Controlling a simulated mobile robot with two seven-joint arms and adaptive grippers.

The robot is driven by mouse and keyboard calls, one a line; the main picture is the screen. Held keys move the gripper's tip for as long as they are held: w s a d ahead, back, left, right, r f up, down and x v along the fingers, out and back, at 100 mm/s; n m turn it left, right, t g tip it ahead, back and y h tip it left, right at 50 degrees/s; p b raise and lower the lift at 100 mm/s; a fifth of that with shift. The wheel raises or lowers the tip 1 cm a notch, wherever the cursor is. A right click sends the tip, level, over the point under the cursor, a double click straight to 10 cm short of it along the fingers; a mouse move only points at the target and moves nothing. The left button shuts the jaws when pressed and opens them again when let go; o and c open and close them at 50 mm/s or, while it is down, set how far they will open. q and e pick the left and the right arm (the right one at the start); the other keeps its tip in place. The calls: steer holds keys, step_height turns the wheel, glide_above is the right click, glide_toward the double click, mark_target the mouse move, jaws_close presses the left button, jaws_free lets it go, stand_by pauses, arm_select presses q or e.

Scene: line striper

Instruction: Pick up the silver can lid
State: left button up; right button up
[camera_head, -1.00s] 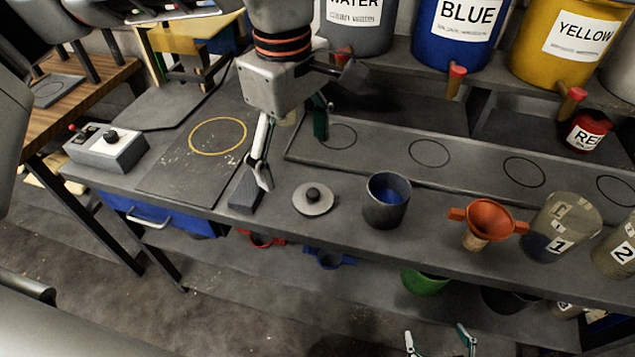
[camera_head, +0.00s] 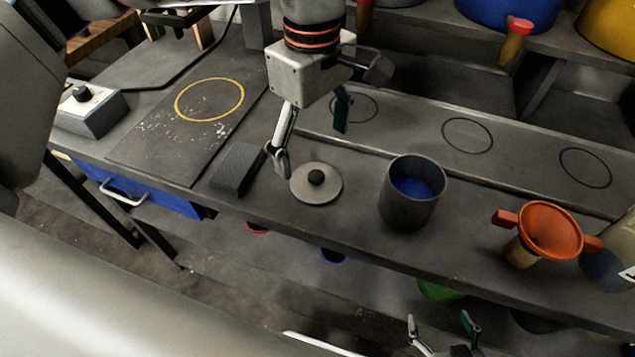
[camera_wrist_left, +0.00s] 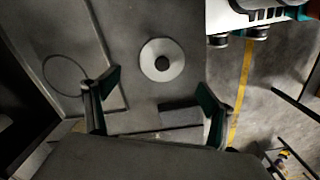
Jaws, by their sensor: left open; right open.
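The silver can lid (camera_head: 328,194), a flat round disc with a black knob, lies on the grey workbench between a dark grey block and an open can. My left gripper (camera_head: 311,145) is open and empty, above and just behind the lid; one finger is near the lid's left edge. In the left wrist view the lid (camera_wrist_left: 148,73) lies just beyond the gap between the open fingers (camera_wrist_left: 158,85), apparently not between them. My right gripper (camera_head: 441,325) is open and empty, low at the bottom edge, in front of the bench.
The dark grey block (camera_head: 237,170) sits left of the lid. The can (camera_head: 408,208) with blue inside stands to its right, then an orange funnel (camera_head: 551,230). A raised ledge (camera_head: 415,140) runs behind. A grey control box (camera_head: 90,112) stands at the left.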

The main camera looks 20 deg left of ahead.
mark_target(316, 175)
arm_select(q)
steer(key=f, duration=0.7)
steer(key=shift+s+d, duration=0.25)
steer(key=shift+s, duration=0.05)
steer(key=shift+r, duration=0.1)
